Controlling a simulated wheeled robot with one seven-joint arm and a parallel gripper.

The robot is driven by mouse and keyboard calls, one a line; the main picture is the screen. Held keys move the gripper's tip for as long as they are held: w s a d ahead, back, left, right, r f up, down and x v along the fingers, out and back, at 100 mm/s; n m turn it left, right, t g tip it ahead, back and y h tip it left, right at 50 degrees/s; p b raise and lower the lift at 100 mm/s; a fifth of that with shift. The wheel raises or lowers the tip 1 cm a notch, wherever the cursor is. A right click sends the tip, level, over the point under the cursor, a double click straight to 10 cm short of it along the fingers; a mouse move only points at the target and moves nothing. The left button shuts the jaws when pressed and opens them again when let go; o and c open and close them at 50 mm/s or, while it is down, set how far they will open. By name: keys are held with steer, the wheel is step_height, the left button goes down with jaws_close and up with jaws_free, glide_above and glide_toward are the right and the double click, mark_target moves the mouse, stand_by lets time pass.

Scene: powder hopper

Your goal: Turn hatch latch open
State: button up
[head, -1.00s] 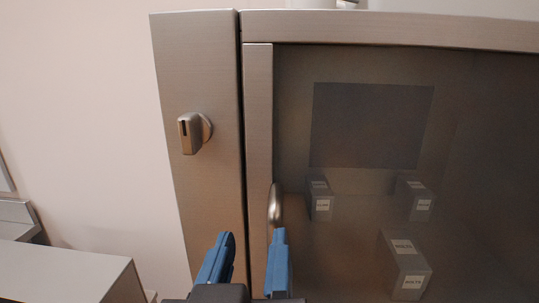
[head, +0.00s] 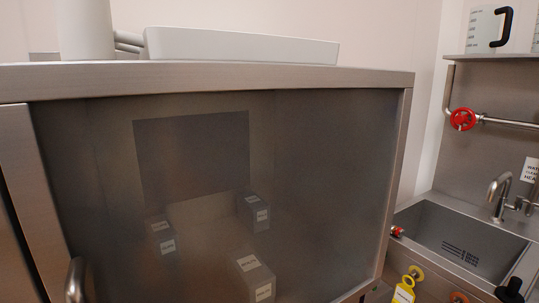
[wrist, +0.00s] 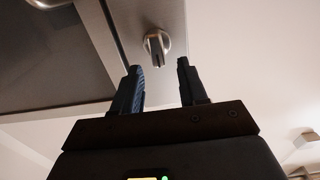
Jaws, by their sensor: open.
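The hatch latch (wrist: 157,44) is a small metal knob with a dark slot on the steel side panel. It shows in the wrist view just beyond my fingertips, between and a little above them. My gripper (wrist: 160,66) is open and empty, with its two blue-black fingers apart. No contact with the latch is visible. The glass hatch door (head: 330,180) is closed in the head view, with its metal handle (head: 75,280) at the lower left. The latch and my gripper are outside the head view now.
Several small labelled boxes (head: 254,278) stand behind the dark glass. A white tray-like object (head: 240,46) lies on top of the cabinet. To the right are a steel sink (head: 455,240), a red valve wheel (head: 462,119) and a yellow tag (head: 404,292).

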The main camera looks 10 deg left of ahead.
steer(key=shift+x, duration=1.25)
steer(key=shift+c, duration=0.4)
steer(key=c, duration=0.6)
